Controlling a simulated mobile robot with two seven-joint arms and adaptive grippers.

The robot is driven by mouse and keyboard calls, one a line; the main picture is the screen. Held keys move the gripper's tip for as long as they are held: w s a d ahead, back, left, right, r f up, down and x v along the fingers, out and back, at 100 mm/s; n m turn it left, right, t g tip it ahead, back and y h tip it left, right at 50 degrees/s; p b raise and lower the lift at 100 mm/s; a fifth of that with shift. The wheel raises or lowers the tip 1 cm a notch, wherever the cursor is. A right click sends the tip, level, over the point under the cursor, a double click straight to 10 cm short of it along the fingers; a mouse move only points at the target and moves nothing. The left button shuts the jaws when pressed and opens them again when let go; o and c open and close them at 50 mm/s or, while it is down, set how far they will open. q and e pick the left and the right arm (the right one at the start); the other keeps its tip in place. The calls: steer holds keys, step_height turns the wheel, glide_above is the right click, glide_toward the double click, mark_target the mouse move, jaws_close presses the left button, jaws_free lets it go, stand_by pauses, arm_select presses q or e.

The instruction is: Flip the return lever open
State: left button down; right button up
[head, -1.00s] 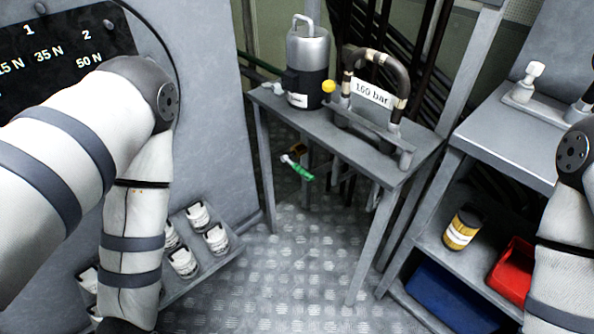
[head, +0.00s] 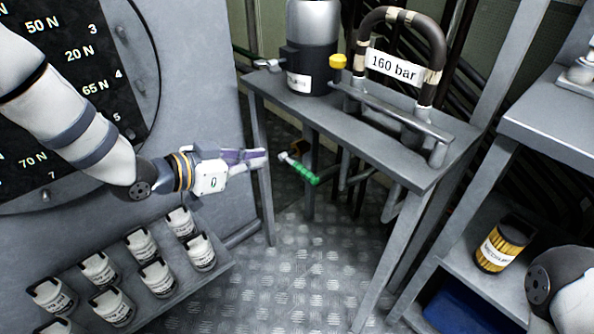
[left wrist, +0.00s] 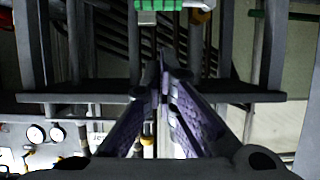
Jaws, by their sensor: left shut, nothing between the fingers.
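A lever with a green grip (head: 304,172) hangs below the grey table (head: 335,127), beside a leg. I take it for the return lever. In the left wrist view its green grip (left wrist: 158,38) shows at the top middle, just beyond the fingertips. My left gripper (head: 264,157) reaches in from the left, with its purple fingers shut and empty. Its tips are a little left of the lever; I see no clear contact. The closed fingers (left wrist: 164,65) point at the grip in the left wrist view. My right gripper is out of view.
A pump cylinder (head: 312,40) with a yellow knob (head: 338,62) and a hose loop labelled 160 bar (head: 394,66) stand on the table. White canisters (head: 140,245) sit on a rack at lower left. A shelf with a yellow-black can (head: 502,245) is at right.

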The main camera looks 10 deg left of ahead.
mark_target(295, 165)
arm_select(q)
steer(key=shift+w+r, duration=0.1)
steer(key=shift+r, duration=0.05)
steer(key=shift+s+a+f+b+x, duration=0.15)
steer(key=shift+f+b+x, duration=0.3)
steer(key=shift+x, duration=1.7)
steer(key=shift+s+f+b+x, duration=0.15)
steer(key=shift+f+b+x, duration=0.25)
steer(key=shift+x, duration=1.75)
steer(key=shift+s+a+f+b+x, duration=0.15)
steer(key=shift+f+b+x, duration=0.3)
steer(key=shift+x, duration=1.7)
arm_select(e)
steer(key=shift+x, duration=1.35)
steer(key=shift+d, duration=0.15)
